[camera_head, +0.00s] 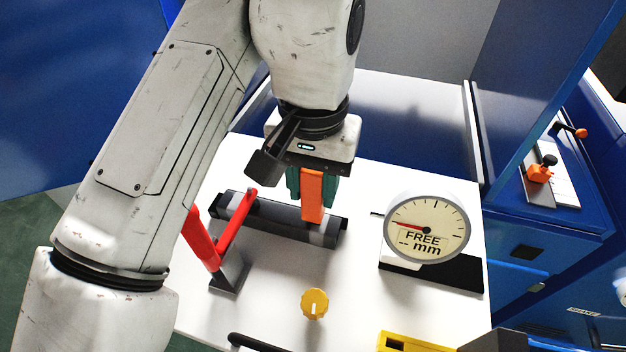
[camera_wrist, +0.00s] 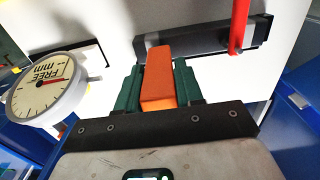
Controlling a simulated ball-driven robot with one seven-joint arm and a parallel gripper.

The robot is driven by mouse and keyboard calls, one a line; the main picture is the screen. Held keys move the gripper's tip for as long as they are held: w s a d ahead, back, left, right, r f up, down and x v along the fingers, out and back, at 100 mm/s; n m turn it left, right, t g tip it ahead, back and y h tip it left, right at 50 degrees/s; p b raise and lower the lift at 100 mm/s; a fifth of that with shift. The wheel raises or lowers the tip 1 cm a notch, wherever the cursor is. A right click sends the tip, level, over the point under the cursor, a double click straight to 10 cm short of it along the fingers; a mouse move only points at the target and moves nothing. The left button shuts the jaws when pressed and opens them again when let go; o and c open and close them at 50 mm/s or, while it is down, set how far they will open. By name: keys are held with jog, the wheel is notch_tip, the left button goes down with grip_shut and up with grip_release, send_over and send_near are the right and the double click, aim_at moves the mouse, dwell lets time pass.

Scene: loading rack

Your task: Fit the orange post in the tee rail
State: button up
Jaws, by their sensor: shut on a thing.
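The orange post (camera_head: 312,196) is an upright block held between the green fingers of my gripper (camera_head: 314,188). In the wrist view the orange post (camera_wrist: 158,78) sits between both green fingers of my gripper (camera_wrist: 159,86). The dark tee rail (camera_head: 277,218) lies on the white worktop, and the post's lower end is in front of its right part in the head view. The rail (camera_wrist: 205,38) passes behind the post's far end in the wrist view. I cannot tell whether the post touches the rail or sits in it.
A red lever (camera_head: 217,240) on a dark base stands at the rail's left, crossing in front of it. A round dial gauge (camera_head: 426,228) reading "FREE -- mm" stands to the right. A yellow knob (camera_head: 315,303) sits in front. White worktop between them is clear.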

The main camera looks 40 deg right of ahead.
jog(key=shift+f+b, duration=0.5)
jog(key=shift+f, duration=0.45)
dwell(0.4)
jog(key=o, duration=1.2)
jog(key=shift+r, duration=0.1)
notch_tip(320, 180, up, 10)
jog(key=p, duration=0.6)
jog(key=shift+r, duration=0.35)
